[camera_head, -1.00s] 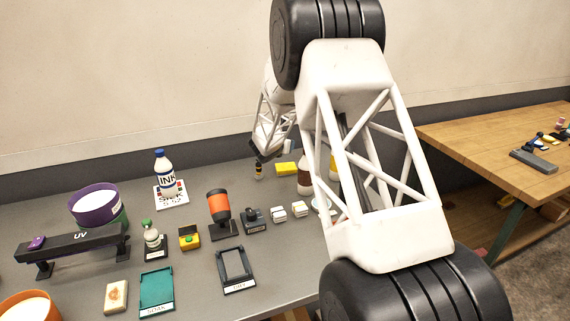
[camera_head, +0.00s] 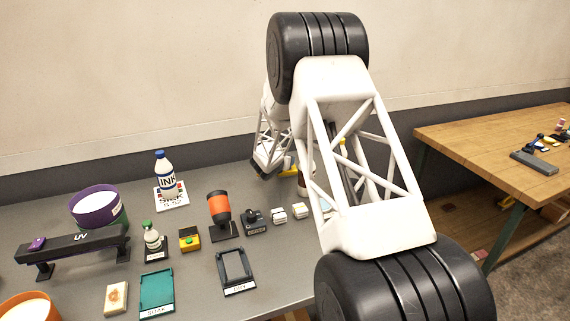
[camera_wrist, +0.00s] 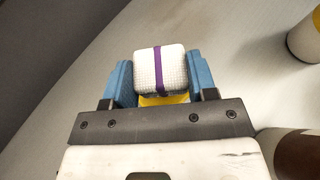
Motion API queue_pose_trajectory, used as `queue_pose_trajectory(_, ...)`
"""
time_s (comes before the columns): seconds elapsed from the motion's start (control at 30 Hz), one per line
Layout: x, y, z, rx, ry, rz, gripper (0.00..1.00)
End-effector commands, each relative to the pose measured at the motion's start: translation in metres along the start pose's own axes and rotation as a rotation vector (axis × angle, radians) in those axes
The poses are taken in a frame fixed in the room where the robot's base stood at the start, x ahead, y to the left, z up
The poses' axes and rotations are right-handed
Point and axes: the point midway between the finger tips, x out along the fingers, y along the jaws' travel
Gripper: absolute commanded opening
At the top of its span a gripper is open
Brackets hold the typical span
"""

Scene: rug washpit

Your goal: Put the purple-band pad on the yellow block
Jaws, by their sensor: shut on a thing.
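The purple-band pad (camera_wrist: 159,68) is a white, rounded, textured pad with a purple stripe. In the wrist view it sits between the two blue fingers of my gripper (camera_wrist: 161,82), which is shut on it. The yellow block (camera_wrist: 165,100) shows as a strip just below the pad in that view, mostly hidden by the pad and my gripper. I cannot tell whether pad and block touch. In the head view the yellow block (camera_head: 287,169) is partly hidden behind the end of my arm, and the pad cannot be made out.
Brown bottles stand close by to the right, one showing in the wrist view (camera_wrist: 298,152). The ink bottle (camera_head: 165,172) stands to the left at the back. Bare table shows left of my gripper.

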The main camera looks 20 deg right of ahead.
Motion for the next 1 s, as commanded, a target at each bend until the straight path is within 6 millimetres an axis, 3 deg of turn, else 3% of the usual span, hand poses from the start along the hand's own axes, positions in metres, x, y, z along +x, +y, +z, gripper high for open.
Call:
queue_pose_trajectory(0.13, 0.005, 0.000, -0.012, -0.001, 0.000, 0.001, 0.30)
queue_pose_trajectory(0.63, 0.007, 0.000, -0.017, 0.000, 0.000, 0.000, 0.30)
queue_pose_trajectory(0.67, 0.007, 0.000, -0.017, 0.000, 0.000, 0.000, 0.55)
queue_pose_trajectory(0.8, 0.007, 0.000, -0.017, 0.000, 0.000, 0.000, 0.77)
queue_pose_trajectory(1.0, 0.007, 0.000, -0.017, 0.000, 0.000, 0.000, 0.78)
